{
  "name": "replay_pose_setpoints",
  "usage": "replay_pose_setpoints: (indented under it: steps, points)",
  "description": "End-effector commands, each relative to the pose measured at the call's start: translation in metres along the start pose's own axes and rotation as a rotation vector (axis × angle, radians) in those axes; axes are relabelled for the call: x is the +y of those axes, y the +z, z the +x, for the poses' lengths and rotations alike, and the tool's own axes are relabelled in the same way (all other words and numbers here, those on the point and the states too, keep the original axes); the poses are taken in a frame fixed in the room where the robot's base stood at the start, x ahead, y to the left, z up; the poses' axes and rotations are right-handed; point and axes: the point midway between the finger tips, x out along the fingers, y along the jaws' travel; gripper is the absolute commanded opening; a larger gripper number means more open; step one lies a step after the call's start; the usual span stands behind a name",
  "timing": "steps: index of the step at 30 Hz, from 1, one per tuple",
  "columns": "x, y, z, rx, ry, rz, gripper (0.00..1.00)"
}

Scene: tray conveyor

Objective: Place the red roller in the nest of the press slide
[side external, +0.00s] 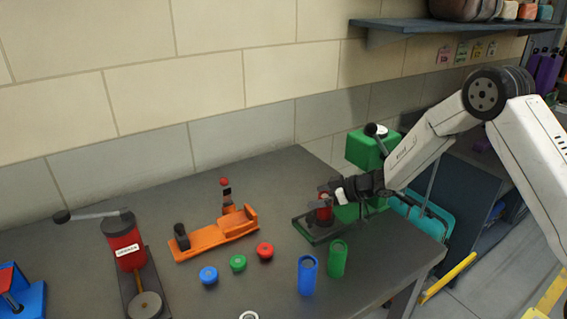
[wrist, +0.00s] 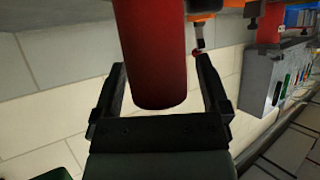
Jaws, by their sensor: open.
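The red roller (side external: 323,214) stands upright at the dark green press slide (side external: 303,229), which sticks out from the green press (side external: 367,150) at the right of the table. My gripper (side external: 329,196) is at the roller's upper part, its jaws open and partly hiding it. In the wrist view the roller (wrist: 155,60) is between my two black fingers (wrist: 160,80), with a gap visible on the right side. The nest itself is hidden, so I cannot tell how the roller's lower end sits in it.
Blue (side external: 307,275) and green (side external: 338,258) cylinders stand just in front of the slide. Blue, green and red caps (side external: 265,251) lie left of them. An orange fixture (side external: 215,234) and a red lever press (side external: 124,245) stand further left. A shelf (side external: 440,35) hangs above.

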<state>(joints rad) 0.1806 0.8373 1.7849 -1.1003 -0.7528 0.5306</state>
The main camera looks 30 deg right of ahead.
Motion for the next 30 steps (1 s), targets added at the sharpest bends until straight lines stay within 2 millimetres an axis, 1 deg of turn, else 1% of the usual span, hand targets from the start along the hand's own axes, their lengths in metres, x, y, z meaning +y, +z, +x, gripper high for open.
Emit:
replay_pose_setpoints:
  steps: [8,21,25,30]
  points:
    - [0.001,0.000,-0.029,0.000,0.003,0.000,0.96]
    - [0.001,0.000,-0.095,0.001,0.003,0.001,0.96]
    - [0.001,0.000,-0.108,0.000,0.003,0.001,0.96]
    - [0.000,0.000,-0.117,0.001,0.001,0.001,0.96]
